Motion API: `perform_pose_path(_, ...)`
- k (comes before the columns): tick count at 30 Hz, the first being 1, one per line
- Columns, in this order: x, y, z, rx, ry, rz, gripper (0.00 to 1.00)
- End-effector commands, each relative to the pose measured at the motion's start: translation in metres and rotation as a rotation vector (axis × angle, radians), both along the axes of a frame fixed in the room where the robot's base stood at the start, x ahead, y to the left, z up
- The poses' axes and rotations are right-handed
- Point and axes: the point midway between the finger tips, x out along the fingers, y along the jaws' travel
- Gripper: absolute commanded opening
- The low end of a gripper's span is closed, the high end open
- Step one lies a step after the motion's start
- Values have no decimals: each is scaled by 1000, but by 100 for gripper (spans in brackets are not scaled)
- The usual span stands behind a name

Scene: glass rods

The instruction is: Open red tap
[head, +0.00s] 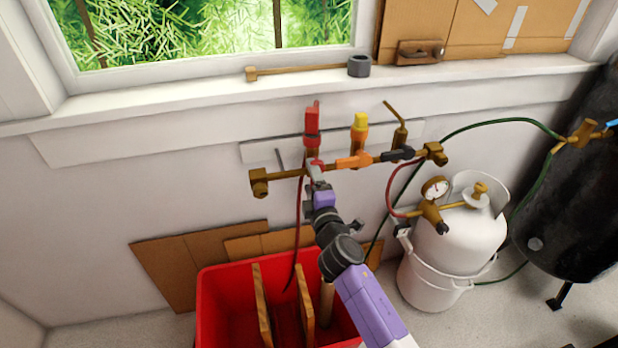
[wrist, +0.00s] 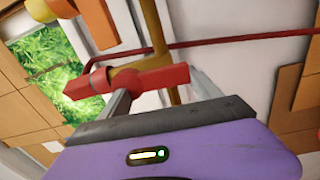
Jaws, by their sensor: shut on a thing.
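The red tap sits on a brass pipe (head: 285,174) on the wall below the window. Its upright red body (head: 312,122) stands above the pipe, with a small red handle (head: 314,163) at pipe height, partly covered by my gripper (head: 317,175). My gripper reaches up from below and is shut on the red handle. In the wrist view the red handle (wrist: 152,82) lies across the picture in front of the brass pipe (wrist: 127,78). A grey finger (wrist: 117,103) touches it; the other finger is hard to make out.
A yellow burner (head: 360,121) with an orange handle (head: 354,160) and a brass nozzle (head: 400,136) with a black handle (head: 396,155) stand close on the right. A red hose (head: 298,225) hangs beside my arm. A red crate (head: 209,300) and white gas tank (head: 455,240) stand below.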

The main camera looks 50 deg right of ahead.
Motion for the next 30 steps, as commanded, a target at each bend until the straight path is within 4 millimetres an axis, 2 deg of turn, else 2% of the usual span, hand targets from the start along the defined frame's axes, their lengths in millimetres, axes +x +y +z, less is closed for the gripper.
perform_pose_path(21,-2,-2,-3,-67,49,1,0)
perform_pose_path(22,-2,-2,-3,-68,49,1,75)
perform_pose_path(25,-2,-2,-3,-67,48,1,94)
perform_pose_path(30,-2,-2,-2,-65,45,0,95)
